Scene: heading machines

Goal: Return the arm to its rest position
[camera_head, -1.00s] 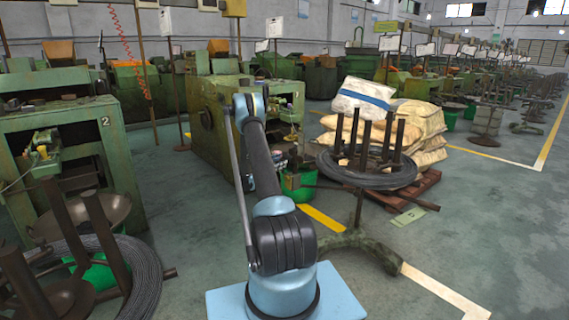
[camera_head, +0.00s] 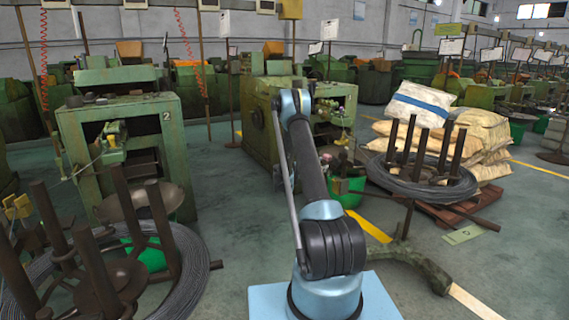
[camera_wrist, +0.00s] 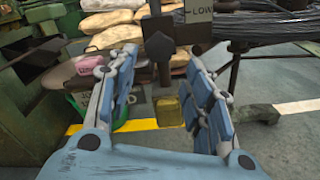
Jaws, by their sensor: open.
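My arm (camera_head: 312,170) rises from its light blue base in the head view, with its elbow in front of a green machine. My gripper is hidden in the head view. In the wrist view my gripper (camera_wrist: 160,62) is open, with its two blue and grey fingers spread wide. No held object shows between the fingers. A small yellow object (camera_wrist: 169,111) and a dark shovel-shaped piece (camera_wrist: 159,46) show in the gap, beyond the fingers. I cannot tell their exact distance.
A green machine marked 2 (camera_head: 130,122) stands left, with a wire coil (camera_head: 190,270) and upright rods before it. Another machine (camera_head: 258,140) stands behind my arm. Stacked sacks (camera_head: 480,130) and a second wire coil (camera_head: 462,187) are right. Open floor (camera_head: 520,225) shows at right.

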